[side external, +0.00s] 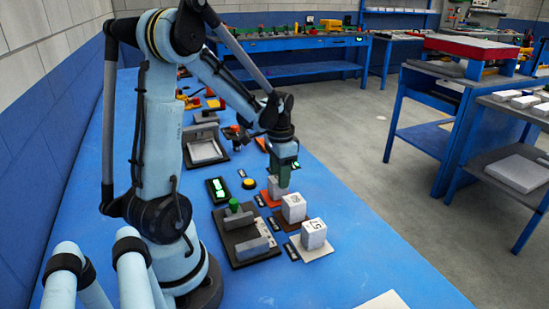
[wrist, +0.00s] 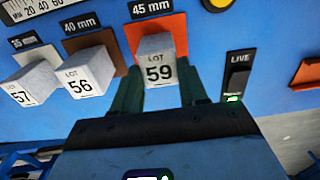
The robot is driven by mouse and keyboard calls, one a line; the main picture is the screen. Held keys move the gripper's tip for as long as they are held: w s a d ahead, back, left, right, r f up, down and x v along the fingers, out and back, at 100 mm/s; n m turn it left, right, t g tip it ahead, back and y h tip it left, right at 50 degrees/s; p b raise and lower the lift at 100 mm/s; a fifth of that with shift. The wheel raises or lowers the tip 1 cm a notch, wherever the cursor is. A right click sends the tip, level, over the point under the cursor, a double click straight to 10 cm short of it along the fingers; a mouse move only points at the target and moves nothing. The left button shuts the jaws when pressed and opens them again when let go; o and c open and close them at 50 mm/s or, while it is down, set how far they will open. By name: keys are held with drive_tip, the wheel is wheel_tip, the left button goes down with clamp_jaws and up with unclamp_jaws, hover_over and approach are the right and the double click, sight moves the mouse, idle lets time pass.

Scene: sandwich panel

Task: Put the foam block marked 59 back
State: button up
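The foam block marked 59 (wrist: 159,68) is a light grey block with its LOT 59 face toward the wrist camera. It is upright over the orange 45 mm pad (wrist: 134,34). In the side view the block (side external: 276,189) is partly hidden under my gripper (side external: 282,180). The green fingers of my gripper (wrist: 160,85) lie along both sides of the block with no clear gap, so it looks shut on it. The block is at or just above the pad; I cannot tell whether it touches.
Block 56 (wrist: 86,72) on a brown pad and block 57 (wrist: 32,82) on a grey pad stand in a row to the left. A black LIVE switch (wrist: 238,75) is to the right. A grey fixture (side external: 243,231) and a yellow button (side external: 249,184) sit nearby.

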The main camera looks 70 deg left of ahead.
drive_tip(key=o, duration=0.4)
wheel_tip(320, 180, up, 12)
drive_tip(key=d+f+t, duration=0.2)
drive_tip(key=d+t, duration=0.5)
drive_tip(key=d, duration=1.3)
drive_tip(key=shift+s+f, duration=0.3)
